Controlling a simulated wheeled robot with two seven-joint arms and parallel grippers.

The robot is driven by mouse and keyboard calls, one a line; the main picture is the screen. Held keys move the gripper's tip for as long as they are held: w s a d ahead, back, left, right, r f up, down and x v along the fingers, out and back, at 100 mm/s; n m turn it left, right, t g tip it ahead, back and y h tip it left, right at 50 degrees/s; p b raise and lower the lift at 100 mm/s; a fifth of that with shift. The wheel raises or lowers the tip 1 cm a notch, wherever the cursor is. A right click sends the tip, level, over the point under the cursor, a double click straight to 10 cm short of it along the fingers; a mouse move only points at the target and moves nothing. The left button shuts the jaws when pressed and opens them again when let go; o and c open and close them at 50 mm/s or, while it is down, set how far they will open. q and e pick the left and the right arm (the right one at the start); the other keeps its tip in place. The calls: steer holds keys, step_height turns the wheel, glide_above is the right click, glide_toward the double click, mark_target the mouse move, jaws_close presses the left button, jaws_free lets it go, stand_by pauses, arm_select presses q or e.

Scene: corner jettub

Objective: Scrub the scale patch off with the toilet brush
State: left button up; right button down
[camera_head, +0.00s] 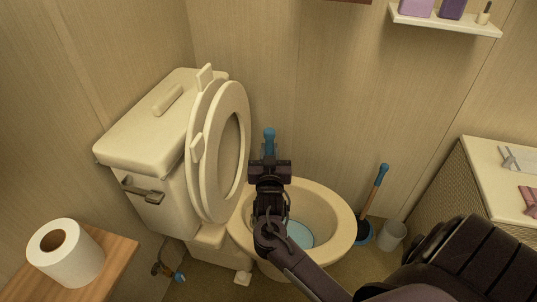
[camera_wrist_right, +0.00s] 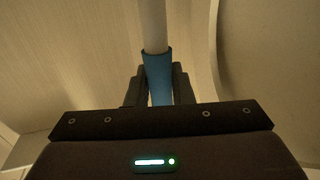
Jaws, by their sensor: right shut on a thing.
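My right gripper (camera_head: 269,156) is shut on the blue grip of the toilet brush (camera_head: 269,138), above the back of the open toilet bowl (camera_head: 342,212). The right wrist view shows the blue grip (camera_wrist_right: 158,78) between the two fingers (camera_wrist_right: 158,90), with a pale shaft running away from it. The brush's bristle head is not seen; my arm covers the middle of the bowl. Bluish water (camera_head: 300,234) shows at its bottom. I cannot make out a scale patch on the visible bowl wall. My left gripper is not in view.
The raised seat and lid (camera_head: 222,150) lean by the tank (camera_head: 150,130). A blue-tipped, wooden-handled tool (camera_head: 374,190) and a small whitish cup (camera_head: 392,236) stand right of the bowl. A paper roll (camera_head: 66,254) sits on a wooden top at left. A shelf (camera_head: 445,22) hangs above.

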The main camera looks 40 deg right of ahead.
steer(key=shift+w+d, duration=0.2)
steer(key=shift+w, duration=0.05)
steer(key=shift+s+a+p, duration=0.45)
steer(key=shift+a, duration=0.15)
steer(key=shift+s+a+f, duration=0.1)
steer(key=shift+s+a, duration=0.1)
steer(key=shift+a, duration=0.05)
